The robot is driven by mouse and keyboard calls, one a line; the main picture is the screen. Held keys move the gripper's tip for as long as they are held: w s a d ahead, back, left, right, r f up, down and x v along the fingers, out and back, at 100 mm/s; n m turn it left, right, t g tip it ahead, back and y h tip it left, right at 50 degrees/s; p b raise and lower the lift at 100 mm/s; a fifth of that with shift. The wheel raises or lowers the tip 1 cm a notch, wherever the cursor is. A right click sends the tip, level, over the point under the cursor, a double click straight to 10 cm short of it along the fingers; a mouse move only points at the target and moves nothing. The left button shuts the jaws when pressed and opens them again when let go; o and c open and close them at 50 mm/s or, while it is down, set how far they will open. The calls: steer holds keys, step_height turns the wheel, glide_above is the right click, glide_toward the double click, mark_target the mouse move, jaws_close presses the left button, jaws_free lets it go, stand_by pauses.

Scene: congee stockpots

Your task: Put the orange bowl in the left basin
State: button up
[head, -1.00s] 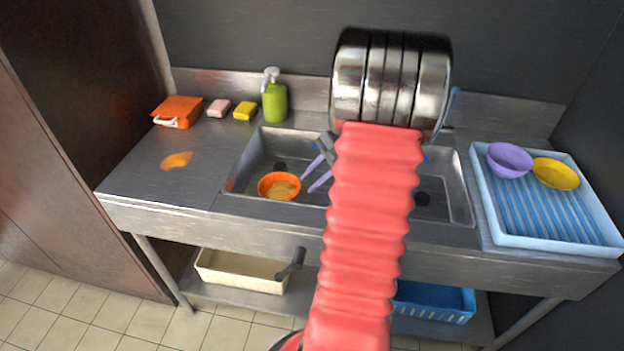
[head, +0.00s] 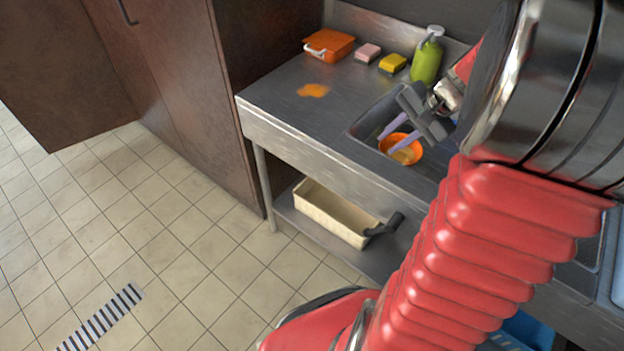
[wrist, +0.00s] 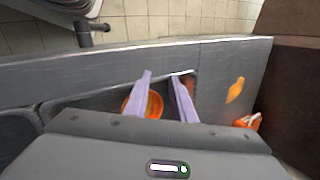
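The orange bowl (head: 415,140) sits in the left basin (head: 366,124), with a tan patch visible inside it. It also shows in the wrist view (wrist: 155,104), partly hidden by one finger. My gripper (head: 398,136) is open, with two purple fingers spread apart above the left basin. In the wrist view the fingers (wrist: 162,90) point toward the front rim, and the bowl shows partly in the gap between them. I cannot tell whether a finger touches the bowl. My arm hides the right part of the sink in the head view.
A green soap bottle (head: 427,58), a yellow sponge (head: 392,64), a pink sponge (head: 368,53) and an orange box (head: 328,46) stand along the counter back. A cream bin (head: 335,212) is on the shelf below. The left floor is clear.

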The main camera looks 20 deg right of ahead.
steer(key=s+a+r+n+h, duration=0.1)
steer(key=s+a+r+n, duration=0.2)
steer(key=a+n, duration=0.2)
steer(key=s+a+r+n, duration=0.3)
steer(key=s+a+n, duration=0.1)
steer(key=a, duration=0.8)
steer(key=s+a+r+n+t+h, duration=0.1)
steer(key=s+a+r+n, duration=0.2)
steer(key=a, duration=0.6)
steer(key=n, duration=0.2)
steer(key=shift+s+r+n+h, duration=0.2)
steer(key=shift+s+n+h, duration=0.1)
steer(key=shift+s, duration=0.05)
steer(key=shift+o, duration=0.7)
